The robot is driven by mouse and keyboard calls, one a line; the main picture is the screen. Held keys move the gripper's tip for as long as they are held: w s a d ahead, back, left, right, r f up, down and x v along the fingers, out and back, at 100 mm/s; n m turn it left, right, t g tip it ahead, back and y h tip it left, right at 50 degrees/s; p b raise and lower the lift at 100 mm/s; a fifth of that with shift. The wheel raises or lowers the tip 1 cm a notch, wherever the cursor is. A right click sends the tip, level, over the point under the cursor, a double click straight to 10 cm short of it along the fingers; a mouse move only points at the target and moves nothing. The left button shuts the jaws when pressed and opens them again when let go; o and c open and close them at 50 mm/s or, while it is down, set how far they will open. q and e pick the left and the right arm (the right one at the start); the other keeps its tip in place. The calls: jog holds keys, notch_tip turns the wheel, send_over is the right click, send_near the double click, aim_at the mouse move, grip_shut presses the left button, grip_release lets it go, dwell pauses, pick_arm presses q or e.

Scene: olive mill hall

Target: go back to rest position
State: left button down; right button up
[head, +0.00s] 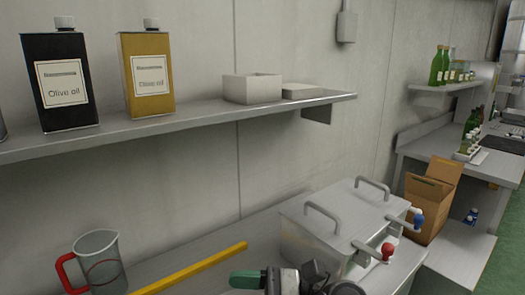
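At the bottom edge, right of the middle, grey and black parts of one of my arms show, with a green-faced, dark-edged piece (245,279) pointing left. It seems to belong to my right gripper, with its arm to the right, but most of it is cut off by the frame. Two separate fingertips cannot be made out, and nothing held is visible. No arm comes in from the left, so my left gripper is out of view.
A wall shelf (200,117) holds a black tin (60,85), a yellow tin (147,75) and an open box (251,88). Below are a red-handled jug (99,262), a yellow bar (195,269) and a metal tank (345,215) with taps. An open carton (431,200) stands right.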

jog(key=w+d+m+t+h, duration=0.2)
jog(key=d+m+t+h, duration=0.3)
jog(key=m+t, duration=0.75)
jog(key=w+d+m+t+h, duration=0.3)
jog(key=d+m+t, duration=0.4)
jog(key=m, duration=1.1)
jog(key=s+d+f+m+g+h, duration=0.2)
jog(key=d+f+m+g+h, duration=0.1)
jog(key=d+f+m+h, duration=0.35)
jog(key=s+d+f+m+g+h, duration=0.25)
jog(key=f+m+h, duration=0.25)
jog(key=f+m, duration=0.35)
jog(key=s+d+f+m+g, duration=0.2)
jog(key=s+f+m+g, duration=0.25)
jog(key=s, duration=0.45)
jog(key=s+d+f+m+g, duration=0.1)
jog(key=s+f+m+g, duration=0.4)
jog(key=s, duration=0.4)
notch_tip(320, 180, down, 27)
jog(key=s+n+g, duration=0.1)
jog(key=g, duration=0.1)
jog(key=s+d+f+g, duration=0.1)
jog(key=s+d+f, duration=0.1)
jog(key=s+f, duration=1.4)
jog(key=shift+d+n, duration=0.3)
jog(key=shift+d, duration=0.1)
